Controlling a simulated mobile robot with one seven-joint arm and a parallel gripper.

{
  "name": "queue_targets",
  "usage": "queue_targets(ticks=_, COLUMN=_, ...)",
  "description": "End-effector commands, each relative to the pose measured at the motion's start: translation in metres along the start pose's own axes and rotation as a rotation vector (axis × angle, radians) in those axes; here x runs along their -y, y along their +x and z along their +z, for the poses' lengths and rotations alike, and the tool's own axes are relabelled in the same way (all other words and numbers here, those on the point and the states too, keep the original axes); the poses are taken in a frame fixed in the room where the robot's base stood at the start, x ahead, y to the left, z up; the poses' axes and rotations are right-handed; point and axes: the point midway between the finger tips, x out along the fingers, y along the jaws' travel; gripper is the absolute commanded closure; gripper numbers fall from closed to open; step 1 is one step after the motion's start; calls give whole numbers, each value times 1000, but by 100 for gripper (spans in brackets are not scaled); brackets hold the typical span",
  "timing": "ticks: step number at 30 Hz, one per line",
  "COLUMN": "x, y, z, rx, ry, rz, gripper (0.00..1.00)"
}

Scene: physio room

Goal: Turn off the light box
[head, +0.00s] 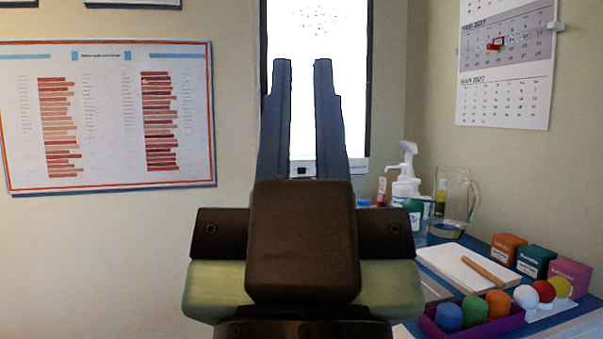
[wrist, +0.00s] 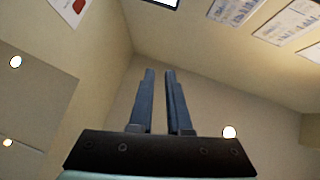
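The light box (head: 345,75) is a tall, dark-framed panel on the back wall. Its face glows bright white, so it is lit. A pale strip (head: 350,168) runs along its lower edge, with a small dark mark between my fingers that may be a switch; I cannot tell. My gripper (head: 302,62) points up in front of the panel in the head view and covers part of it. Its two fingers are apart with nothing between them. The wrist view also shows the empty gripper (wrist: 158,72). I cannot tell whether the fingers touch the box.
Below right, a blue counter (head: 437,258) holds a pump bottle (head: 404,178), a glass jug (head: 455,200), a white pad (head: 468,268), small coloured boxes (head: 537,262) and a purple tray (head: 473,328). A chart (head: 108,115) hangs left, a calendar (head: 506,65) right.

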Motion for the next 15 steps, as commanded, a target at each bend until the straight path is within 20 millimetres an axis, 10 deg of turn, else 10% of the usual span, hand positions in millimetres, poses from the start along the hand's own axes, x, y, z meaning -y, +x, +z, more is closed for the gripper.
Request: queue_targets(ticks=15, x=0, y=112, z=-106, rx=-1, ry=1, rz=-1, gripper=100)
